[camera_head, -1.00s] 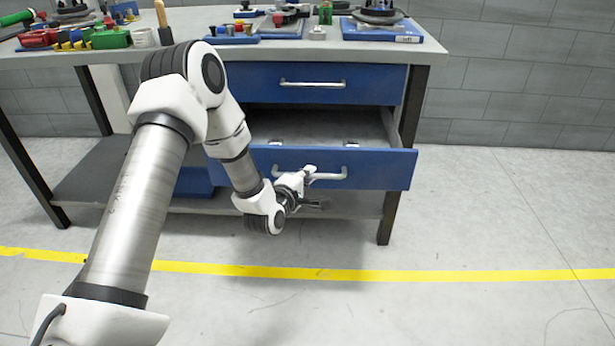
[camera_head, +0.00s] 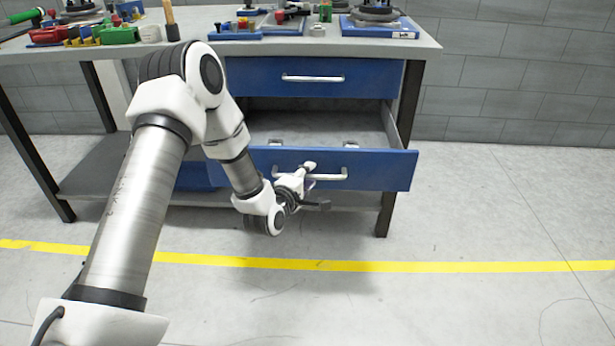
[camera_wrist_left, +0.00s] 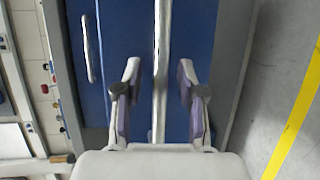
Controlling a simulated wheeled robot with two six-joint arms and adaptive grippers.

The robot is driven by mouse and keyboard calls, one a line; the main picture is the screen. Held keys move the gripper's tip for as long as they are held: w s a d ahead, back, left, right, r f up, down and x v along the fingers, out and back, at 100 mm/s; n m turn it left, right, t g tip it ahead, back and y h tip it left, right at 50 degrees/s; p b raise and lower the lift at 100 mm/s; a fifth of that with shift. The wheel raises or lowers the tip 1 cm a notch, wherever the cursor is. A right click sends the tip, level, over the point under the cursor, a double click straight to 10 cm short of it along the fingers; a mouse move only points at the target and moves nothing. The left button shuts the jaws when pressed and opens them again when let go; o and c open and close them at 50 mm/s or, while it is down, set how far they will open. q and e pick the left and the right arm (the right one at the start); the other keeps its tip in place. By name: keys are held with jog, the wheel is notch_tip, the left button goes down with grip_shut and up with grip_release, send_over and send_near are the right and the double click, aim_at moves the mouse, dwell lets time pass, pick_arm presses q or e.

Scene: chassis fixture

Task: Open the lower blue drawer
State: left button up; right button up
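The lower blue drawer (camera_head: 385,170) is pulled well out of the bench, and its grey inside shows. Its silver bar handle (camera_head: 332,176) is on the front panel. My left gripper (camera_head: 316,185) is at the left part of this handle. In the left wrist view the fingers of my left gripper (camera_wrist_left: 159,75) are spread, one on each side of the handle (camera_wrist_left: 161,40), with a gap on both sides. The gripper holds nothing. My right gripper is not in view.
The upper blue drawer (camera_head: 375,80) is shut, with its own handle (camera_head: 313,78). The bench top (camera_head: 290,47) carries coloured parts and blue fixtures. A grey lower shelf (camera_head: 95,165) and table legs are below. The floor in front, with a yellow line (camera_head: 450,267), is clear.

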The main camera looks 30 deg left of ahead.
pick_arm(q)
jog(key=shift+s, duration=0.1)
jog(key=v, duration=1.1)
jog(key=shift+s, duration=0.4)
jog(key=shift+d, duration=0.1)
